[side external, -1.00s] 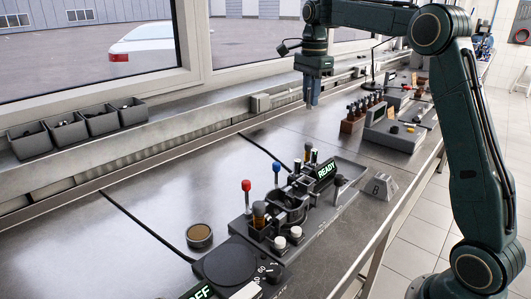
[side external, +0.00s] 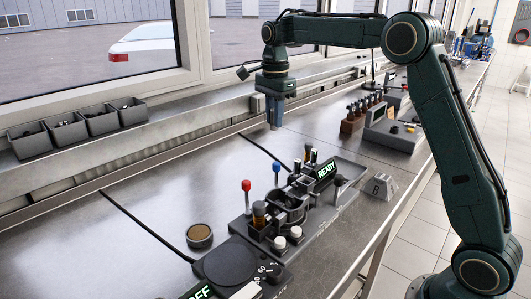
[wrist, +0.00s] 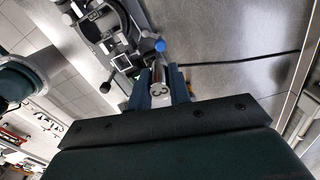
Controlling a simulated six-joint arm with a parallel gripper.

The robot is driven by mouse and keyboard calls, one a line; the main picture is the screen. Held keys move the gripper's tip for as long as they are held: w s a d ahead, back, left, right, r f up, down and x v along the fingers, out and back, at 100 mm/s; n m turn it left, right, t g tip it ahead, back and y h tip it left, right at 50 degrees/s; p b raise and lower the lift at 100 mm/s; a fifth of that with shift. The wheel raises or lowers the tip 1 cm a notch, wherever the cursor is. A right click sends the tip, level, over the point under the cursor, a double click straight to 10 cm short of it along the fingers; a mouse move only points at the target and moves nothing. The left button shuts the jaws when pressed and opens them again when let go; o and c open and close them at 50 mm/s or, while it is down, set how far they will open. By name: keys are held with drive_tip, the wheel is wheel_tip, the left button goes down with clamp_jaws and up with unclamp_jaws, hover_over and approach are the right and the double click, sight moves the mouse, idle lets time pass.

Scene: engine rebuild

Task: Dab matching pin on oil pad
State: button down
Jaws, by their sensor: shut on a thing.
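My gripper (side external: 274,112) hangs over the bench at the back, left of the pin rack and above the bench surface. In the wrist view my gripper (wrist: 160,88) is shut on a silver pin (wrist: 160,92), whose near end face carries a mark that looks like a 3. In the side view the fingers hide the pin. The oil pad (side external: 199,234), a brown disc in a dark round tin, lies on the bench at lower left, well apart from my gripper.
A dark fixture (side external: 290,209) with red and blue knobs and a READY display (side external: 327,170) stands front centre. A rack of pins (side external: 362,115) stands behind right. A metal block marked B (side external: 381,187) sits at the bench edge.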

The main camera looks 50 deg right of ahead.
drive_tip(key=w+a+f+n, duration=0.1)
drive_tip(key=a+f, duration=0.2)
drive_tip(key=a, duration=0.4)
drive_tip(key=w+a+f+n, duration=0.1)
drive_tip(key=a+f, duration=0.2)
drive_tip(key=a, duration=0.4)
drive_tip(key=n, duration=0.2)
hover_over(199, 232)
wheel_tip(199, 232, down, 6)
drive_tip(key=shift+r, duration=0.25)
drive_tip(key=shift+f, duration=0.15)
drive_tip(key=shift+f, duration=1.35)
drive_tip(key=shift+f, duration=0.1)
drive_tip(key=shift+f, duration=1.35)
drive_tip(key=shift+f, duration=0.95)
wheel_tip(199, 232, up, 7)
idle(0.9)
